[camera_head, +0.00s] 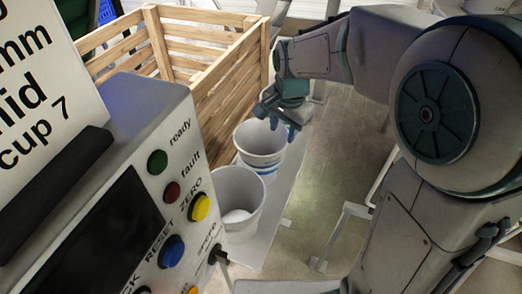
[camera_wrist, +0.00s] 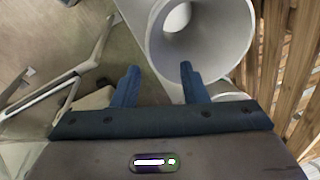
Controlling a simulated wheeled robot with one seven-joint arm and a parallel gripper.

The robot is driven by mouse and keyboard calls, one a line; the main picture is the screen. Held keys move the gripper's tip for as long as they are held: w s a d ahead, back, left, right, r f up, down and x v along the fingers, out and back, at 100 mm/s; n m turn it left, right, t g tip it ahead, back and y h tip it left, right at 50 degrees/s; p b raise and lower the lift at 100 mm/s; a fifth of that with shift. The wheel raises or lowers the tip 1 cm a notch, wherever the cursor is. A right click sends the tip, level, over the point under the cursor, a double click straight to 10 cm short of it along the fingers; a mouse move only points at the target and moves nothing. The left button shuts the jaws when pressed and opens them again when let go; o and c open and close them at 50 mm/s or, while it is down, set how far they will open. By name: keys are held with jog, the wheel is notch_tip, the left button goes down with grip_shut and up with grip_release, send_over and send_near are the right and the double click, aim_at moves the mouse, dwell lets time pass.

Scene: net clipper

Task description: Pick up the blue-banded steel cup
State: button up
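The blue-banded cup (camera_head: 262,160) stands upright on a pale grey shelf (camera_head: 283,207), beside the wooden crate. It is light grey with blue stripes low on its side. My gripper (camera_head: 277,122) is at its far right rim in the head view. In the wrist view my gripper (camera_wrist: 158,72) is open with nothing clamped. The right finger overlaps the near wall of a cup (camera_wrist: 232,50), and the left finger is outside it. I cannot tell whether the fingers touch the cup. No band shows in the wrist view.
A second plain grey cup (camera_head: 238,190) stands close in front of the banded one. A slatted wooden crate (camera_head: 216,90) is to the left and behind. A control box (camera_head: 150,175) with coloured buttons fills the left front. Floor (camera_head: 335,160) is open to the right.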

aim_at(280, 150)
jog(key=f, duration=0.3)
jog(key=shift+w+a+f, duration=0.1)
jog(key=shift+w+f, duration=0.1)
jog(key=shift+w, duration=0.05)
jog(key=shift+f+p, duration=0.4)
jog(key=shift+f, duration=2.35)
jog(key=shift+c, duration=0.3)
grip_shut()
jog(key=shift+r, duration=0.1)
